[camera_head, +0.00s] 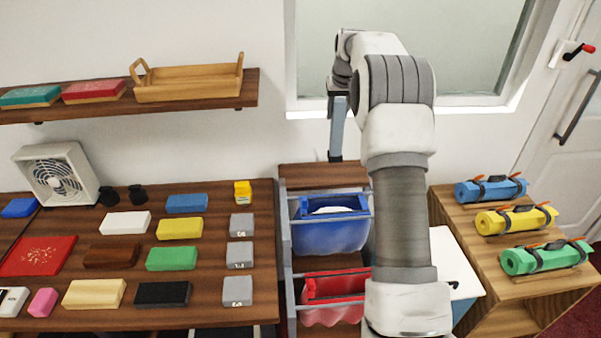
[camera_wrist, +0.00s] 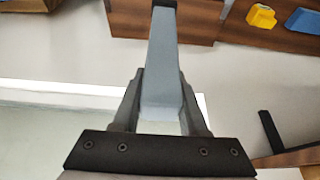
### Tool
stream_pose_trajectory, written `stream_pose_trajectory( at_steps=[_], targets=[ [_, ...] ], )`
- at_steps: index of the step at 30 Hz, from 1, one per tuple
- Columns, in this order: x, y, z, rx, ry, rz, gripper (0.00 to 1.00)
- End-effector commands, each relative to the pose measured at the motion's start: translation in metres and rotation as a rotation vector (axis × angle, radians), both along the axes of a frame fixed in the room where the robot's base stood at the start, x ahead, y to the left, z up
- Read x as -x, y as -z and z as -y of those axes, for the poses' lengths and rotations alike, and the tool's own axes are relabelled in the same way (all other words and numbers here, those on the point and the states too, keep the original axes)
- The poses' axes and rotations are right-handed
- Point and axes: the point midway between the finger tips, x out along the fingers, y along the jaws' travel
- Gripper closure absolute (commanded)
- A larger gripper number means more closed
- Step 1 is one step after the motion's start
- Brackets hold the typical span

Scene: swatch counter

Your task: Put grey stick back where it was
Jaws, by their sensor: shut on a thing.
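The grey stick (camera_head: 337,130) hangs upright below my gripper (camera_head: 338,95), in front of the wall and window sill and above the rack with the bins. Its lower end has a dark tip that appears near the top board of the rack; I cannot tell whether it touches. In the wrist view the grey stick (camera_wrist: 163,58) runs away from between the two fingers of my gripper (camera_wrist: 161,95), which is shut on it.
The rack holds a blue bin (camera_head: 332,237) and a red bin (camera_head: 330,298). A counter (camera_head: 205,277) with coloured blocks and a fan (camera_head: 57,175) lies left. A shelf with a wooden tray (camera_head: 190,79) is above it. Rolled mats (camera_head: 516,220) lie on a right-hand stand.

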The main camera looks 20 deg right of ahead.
Motion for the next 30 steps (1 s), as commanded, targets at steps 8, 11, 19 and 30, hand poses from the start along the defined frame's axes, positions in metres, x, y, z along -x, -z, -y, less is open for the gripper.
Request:
stream_pose_trajectory(
  at_steps=[8, 11, 19, 30],
  targets=[
    [-0.03, 0.024, -0.035, 0.001, -0.006, -0.002, 1.0],
    [-0.045, 0.038, -0.052, 0.001, -0.005, -0.002, 1.0],
    [-0.072, 0.063, -0.084, -0.001, -0.001, 0.0, 1.0],
    [-0.075, 0.1, -0.088, 0.0, 0.0, -0.002, 1.0]
  ],
)
